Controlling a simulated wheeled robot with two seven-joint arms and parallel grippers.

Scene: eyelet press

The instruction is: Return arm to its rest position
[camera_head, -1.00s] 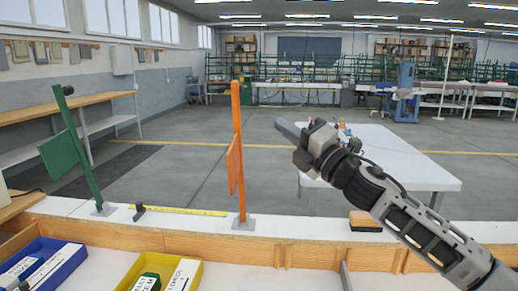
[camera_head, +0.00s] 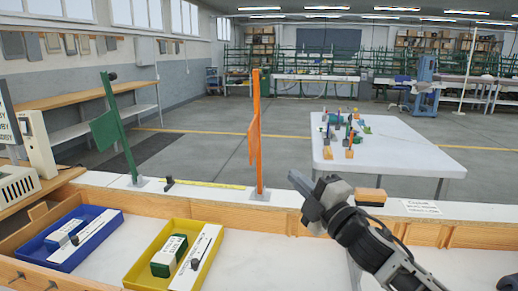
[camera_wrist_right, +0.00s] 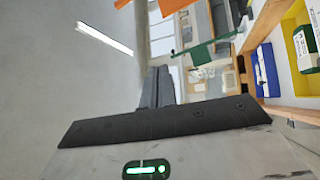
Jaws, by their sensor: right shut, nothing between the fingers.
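My right gripper (camera_head: 300,188) comes in from the lower right in the head view. It is shut and empty, held above the white worktop near its wooden front rail (camera_head: 290,222), right of the orange post (camera_head: 256,135). In the right wrist view its closed dark fingers (camera_wrist_right: 157,88) show in the middle, with nothing between them. My left gripper is not in either view.
A green post (camera_head: 120,130) stands at the left. A blue tray (camera_head: 118,222) and a yellow tray (camera_head: 135,275) hold boxes. A wood-topped block (camera_head: 371,196) sits right of my gripper. A white table (camera_head: 400,150) with small items stands beyond.

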